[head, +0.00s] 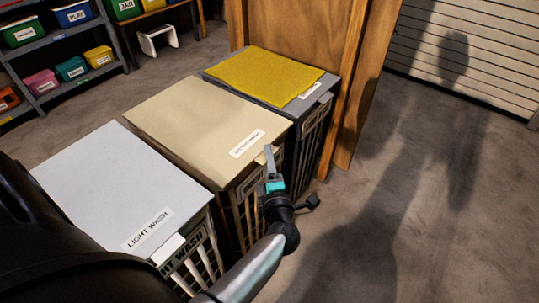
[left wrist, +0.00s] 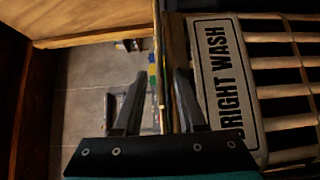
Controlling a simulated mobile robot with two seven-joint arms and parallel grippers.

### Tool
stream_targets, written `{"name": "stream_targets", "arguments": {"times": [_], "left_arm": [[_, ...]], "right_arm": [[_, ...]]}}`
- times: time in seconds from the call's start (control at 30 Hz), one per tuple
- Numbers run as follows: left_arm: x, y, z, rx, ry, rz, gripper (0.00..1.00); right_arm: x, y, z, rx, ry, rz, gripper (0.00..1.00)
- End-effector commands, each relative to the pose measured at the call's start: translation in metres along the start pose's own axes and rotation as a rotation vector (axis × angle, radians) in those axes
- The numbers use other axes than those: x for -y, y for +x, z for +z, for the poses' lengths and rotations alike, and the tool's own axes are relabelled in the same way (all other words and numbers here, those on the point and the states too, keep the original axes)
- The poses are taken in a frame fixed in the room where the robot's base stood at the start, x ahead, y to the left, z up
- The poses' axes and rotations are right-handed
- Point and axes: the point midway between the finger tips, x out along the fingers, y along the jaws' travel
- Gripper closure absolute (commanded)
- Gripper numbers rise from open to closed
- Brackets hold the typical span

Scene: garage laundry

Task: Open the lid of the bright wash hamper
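The bright wash hamper is the middle of three in the head view, with a closed, flat beige lid (head: 195,115) and a slatted brown front (head: 240,215). The label (head: 247,143) on its lid is too small to read. In the left wrist view, its front label (left wrist: 219,80) reads BRIGHT WASH. My left gripper (head: 269,152) is at the lid's front edge, near the right corner. In the left wrist view, its two fingers (left wrist: 160,80) are apart, and the lid's thin edge (left wrist: 158,60) shows between them. I cannot tell whether they touch it. My right gripper is not in view.
A light wash hamper (head: 115,185) with a white lid stands to the left. A dark hamper (head: 312,125) with a yellow cloth-like sheet (head: 265,76) on top stands to the right, by a wooden panel (head: 300,35). Shelves (head: 50,45) hold colored bins. The right-hand floor is clear.

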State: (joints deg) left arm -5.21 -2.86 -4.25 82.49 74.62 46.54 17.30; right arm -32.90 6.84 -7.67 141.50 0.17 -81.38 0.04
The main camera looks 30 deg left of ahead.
Motion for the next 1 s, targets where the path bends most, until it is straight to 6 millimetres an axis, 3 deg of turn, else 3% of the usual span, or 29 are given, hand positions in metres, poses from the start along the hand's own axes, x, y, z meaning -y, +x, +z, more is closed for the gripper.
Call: {"name": "stream_targets", "arguments": {"times": [0.13,0.5,1.0], "left_arm": [[0.0000,0.0000,-0.0001,0.000,0.001,0.000,0.61],[0.0000,0.0001,-0.0001,0.000,0.001,0.000,1.00],[-0.0002,0.0003,0.0000,0.000,0.000,0.001,1.00]], "right_arm": [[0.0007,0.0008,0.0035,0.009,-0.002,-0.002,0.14],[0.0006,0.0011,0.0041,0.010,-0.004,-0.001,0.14],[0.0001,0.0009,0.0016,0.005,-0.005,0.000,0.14]]}}
